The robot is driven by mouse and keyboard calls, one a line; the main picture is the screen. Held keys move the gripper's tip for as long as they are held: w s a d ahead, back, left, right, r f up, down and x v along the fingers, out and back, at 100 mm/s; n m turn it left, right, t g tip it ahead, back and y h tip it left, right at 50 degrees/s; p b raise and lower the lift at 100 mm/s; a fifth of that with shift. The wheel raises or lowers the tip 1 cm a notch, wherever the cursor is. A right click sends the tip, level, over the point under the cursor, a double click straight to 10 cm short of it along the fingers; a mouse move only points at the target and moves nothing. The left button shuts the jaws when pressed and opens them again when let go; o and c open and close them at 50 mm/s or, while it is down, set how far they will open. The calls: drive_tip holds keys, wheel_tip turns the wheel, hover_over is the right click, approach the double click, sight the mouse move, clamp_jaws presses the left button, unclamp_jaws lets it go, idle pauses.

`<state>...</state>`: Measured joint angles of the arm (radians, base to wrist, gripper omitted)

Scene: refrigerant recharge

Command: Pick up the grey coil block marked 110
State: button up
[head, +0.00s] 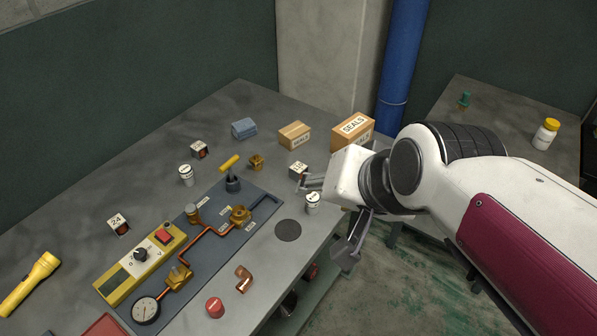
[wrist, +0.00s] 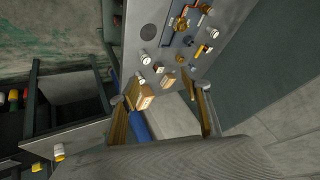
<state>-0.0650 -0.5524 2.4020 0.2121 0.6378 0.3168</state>
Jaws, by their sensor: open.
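A grey coil block (head: 298,170) with a white top label stands near the table's right edge. Its marking is partly readable, seemingly starting with 1, and my gripper is close in front of it. A small block shows in the wrist view (wrist: 158,67), beyond my fingers. Another coil block, marked 24 (head: 118,224), stands at the left. A third block (head: 199,149) stands farther back; its marking is too small to read. My gripper (head: 322,222) is open and empty above the table's right edge; its spread fingers also show in the wrist view (wrist: 160,95).
A SEALS box (head: 353,130) and a smaller carton (head: 294,135) stand behind the block. A white canister (head: 312,203) stands just in front of it. A grey board with copper pipes (head: 205,235) lies left. A blue pipe (head: 403,60) rises behind the table.

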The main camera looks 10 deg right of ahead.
drive_tip(key=w+a+r+m+t, duration=0.2)
drive_tip(key=w+a+m, duration=0.2)
drive_tip(key=w+m, duration=0.6)
drive_tip(key=w+a+r+m+t, duration=0.1)
drive_tip(key=w+a+m+t, duration=0.3)
drive_tip(key=w, duration=1)
drive_tip(key=w+d+f+m+h, duration=0.25)
drive_tip(key=w+f+m, duration=0.25)
drive_tip(key=w+m, duration=0.45)
drive_tip(key=m+g+h, duration=0.5)
drive_tip(key=m+h, duration=0.5)
drive_tip(key=m, duration=0.8)
hover_over(298, 172)
drive_tip(key=a, duration=0.2)
wheel_tip(298, 172, down, 17)
drive_tip(key=shift+s+f, duration=0.15)
drive_tip(key=shift+f, duration=1.75)
